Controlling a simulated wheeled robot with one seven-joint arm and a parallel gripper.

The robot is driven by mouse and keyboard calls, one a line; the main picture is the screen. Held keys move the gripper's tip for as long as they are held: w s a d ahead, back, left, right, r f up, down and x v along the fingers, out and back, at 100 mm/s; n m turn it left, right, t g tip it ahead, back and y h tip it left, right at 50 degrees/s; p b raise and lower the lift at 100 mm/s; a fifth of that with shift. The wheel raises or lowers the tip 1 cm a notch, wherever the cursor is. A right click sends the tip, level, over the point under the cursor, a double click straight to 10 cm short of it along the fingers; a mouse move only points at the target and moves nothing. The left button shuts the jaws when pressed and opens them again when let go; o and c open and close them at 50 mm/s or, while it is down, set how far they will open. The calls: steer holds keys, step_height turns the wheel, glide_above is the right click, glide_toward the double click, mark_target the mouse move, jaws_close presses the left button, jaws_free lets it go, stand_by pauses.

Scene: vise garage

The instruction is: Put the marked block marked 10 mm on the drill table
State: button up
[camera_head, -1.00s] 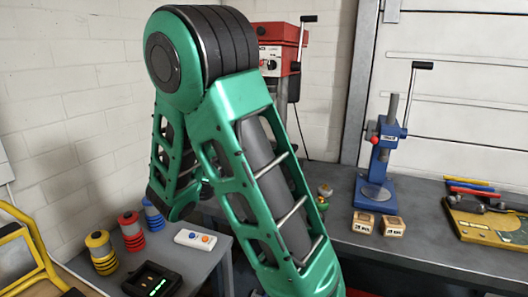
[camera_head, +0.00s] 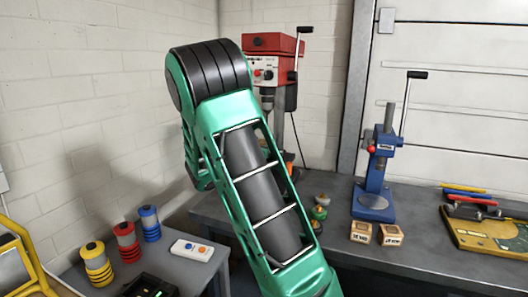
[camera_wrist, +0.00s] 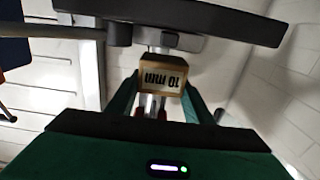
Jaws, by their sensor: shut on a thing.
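The wooden block (camera_wrist: 161,75) marked 10 mm shows in the wrist view, its label upside down. My gripper (camera_wrist: 158,88) is shut on it, with a green finger on each side. A dark flat slab lies beyond and above the block in that picture; I cannot tell for sure whether it is the drill table or whether the block touches it. In the head view the red and grey drill press (camera_head: 268,70) stands at the back, its lower part hidden behind my green arm. My gripper and the held block are hidden there too.
Two other marked wooden blocks (camera_head: 361,231) (camera_head: 390,235) sit on the workbench (camera_head: 430,240) in front of a blue arbor press (camera_head: 375,185). A yellow tool board (camera_head: 485,232) is at the right. Yellow, red and blue spools (camera_head: 126,240) and a white button box (camera_head: 193,250) stand at the left.

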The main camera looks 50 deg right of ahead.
steer(key=x, duration=0.3)
steer(key=shift+d, duration=0.1)
steer(key=shift+f, duration=1.75)
steer(key=o, duration=1.1)
steer(key=shift+f, duration=0.1)
steer(key=shift+o, duration=0.2)
steer(key=v, duration=1.2)
steer(key=shift+w, duration=0.1)
